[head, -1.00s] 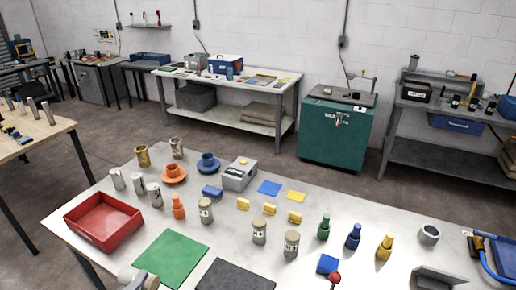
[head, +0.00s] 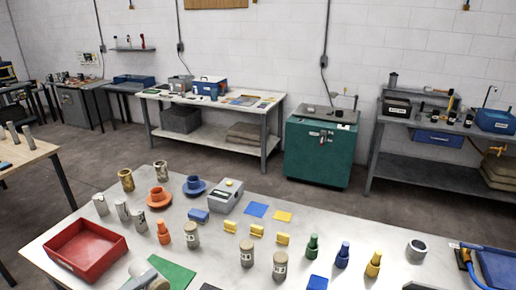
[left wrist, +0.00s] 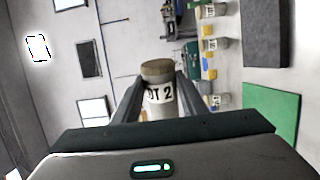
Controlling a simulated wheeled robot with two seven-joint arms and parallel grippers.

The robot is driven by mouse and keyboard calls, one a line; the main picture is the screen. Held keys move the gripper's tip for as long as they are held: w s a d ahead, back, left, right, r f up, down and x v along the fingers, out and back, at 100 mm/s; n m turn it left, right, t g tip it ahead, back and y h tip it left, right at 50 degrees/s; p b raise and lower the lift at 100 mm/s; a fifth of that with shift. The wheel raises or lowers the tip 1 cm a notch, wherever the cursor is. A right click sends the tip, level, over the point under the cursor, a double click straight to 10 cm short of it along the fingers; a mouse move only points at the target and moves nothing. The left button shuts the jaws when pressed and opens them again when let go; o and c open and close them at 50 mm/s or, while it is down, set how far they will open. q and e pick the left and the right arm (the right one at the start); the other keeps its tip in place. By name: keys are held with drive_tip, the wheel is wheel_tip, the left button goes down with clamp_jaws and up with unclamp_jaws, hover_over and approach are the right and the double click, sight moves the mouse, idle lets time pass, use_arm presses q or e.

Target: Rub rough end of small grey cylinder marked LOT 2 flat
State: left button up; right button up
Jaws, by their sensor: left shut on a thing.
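A small grey cylinder (left wrist: 160,98) with a white label reading "OT 2" is between the fingers of my left gripper (left wrist: 158,85) in the left wrist view. The gripper is shut on it. Its brownish, rough-looking end faces away from the palm; part of the label is hidden by a finger. In the head view only a grey piece of my left arm shows at the bottom left, beside the green mat (head: 172,277). The dark grey mat (left wrist: 266,32) shows at the upper right of the left wrist view, apart from the cylinder. My right gripper is not in view.
A red tray (head: 117,243) stands at the table's left. Several tan-topped labelled cylinders (head: 247,255) stand mid-table, near yellow blocks (head: 256,230) and coloured bottle-like pieces (head: 342,256). Metal cylinders (head: 101,205) and a grey box (head: 226,197) stand farther back.

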sight(165, 280)
use_arm(q)
drive_tip(key=shift+w+a+r+m+g+h, duration=0.15)
drive_tip(key=shift+r+m+g+h, duration=0.2)
drive_tip(key=shift+r, duration=0.5)
drive_tip(key=shift+w+a+r, duration=0.25)
drive_tip(key=shift+a+r, duration=0.25)
drive_tip(key=shift+a, duration=0.3)
drive_tip(key=shift+w+a+r, duration=0.25)
drive_tip(key=shift+a+r, duration=0.2)
drive_tip(key=shift+a, duration=0.35)
drive_tip(key=shift+d+f+n+t+y, duration=0.15)
drive_tip(key=shift+d+n+t+y, duration=0.3)
drive_tip(key=shift+d, duration=0.5)
drive_tip(key=shift+d+f+n+t+y, duration=0.15)
drive_tip(key=shift+d+n+t+y, duration=0.25)
drive_tip(key=shift+d, duration=0.55)
drive_tip(key=shift+d+r+n+t+y, duration=0.1)
drive_tip(key=shift+d+n+t+y, duration=0.15)
drive_tip(key=shift+d, duration=0.75)
drive_tip(key=shift+d+r+n+t+y, duration=0.15)
drive_tip(key=shift+d+y, duration=0.2)
drive_tip(key=shift+d, duration=0.6)
drive_tip(key=shift+d+f, duration=0.1)
drive_tip(key=shift+d, duration=0.15)
wheel_tip(165, 280, down, 16)
drive_tip(key=b, duration=1.5)
drive_tip(key=shift+r+b, duration=0.2)
drive_tip(key=shift+b, duration=0.15)
drive_tip(key=shift+a, duration=0.1)
